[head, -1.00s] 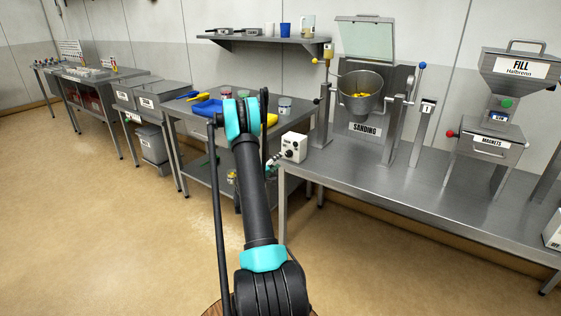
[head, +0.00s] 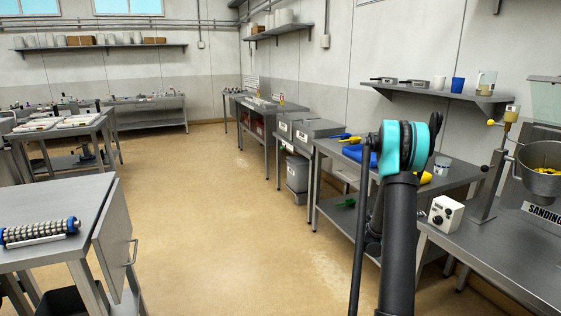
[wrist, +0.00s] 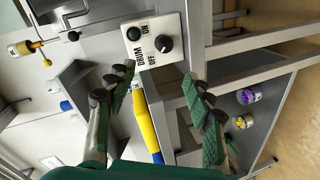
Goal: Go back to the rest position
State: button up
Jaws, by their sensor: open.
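My gripper (wrist: 158,82) is open in the wrist view, with its two green-padded fingers apart and nothing between the tips. A white control box (wrist: 156,40) marked DRUM, ON and OFF, with a green button and a black knob, lies just beyond the fingertips; I cannot tell the exact gap. The same box stands on the steel bench in the head view (head: 445,213). In the head view my arm reaches up at the right of centre, and the gripper is mostly hidden behind it.
The sanding drum (head: 543,170) stands at the right. A middle table (head: 455,175) holds cups and blue and yellow items. The floor (head: 215,215) between is open.

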jog(key=s+a+r+m+y, duration=0.1)
jog(key=s+a+r+y, duration=0.15)
jog(key=s+a, duration=0.45)
jog(key=s+a+r+y, duration=0.1)
jog(key=s+a+y, duration=0.3)
jog(key=a, duration=0.5)
jog(key=s+a+f+g+y, duration=0.1)
jog(key=s+a+f+y, duration=0.1)
jog(key=s+a, duration=0.8)
jog(key=s+a+f+g+y, duration=0.1)
jog(key=s+a+y, duration=0.4)
jog(key=s+a, duration=0.6)
jog(key=shift+s+f+n, duration=0.4)
jog(key=shift+s+f, duration=0.35)
jog(key=shift+s, duration=0.5)
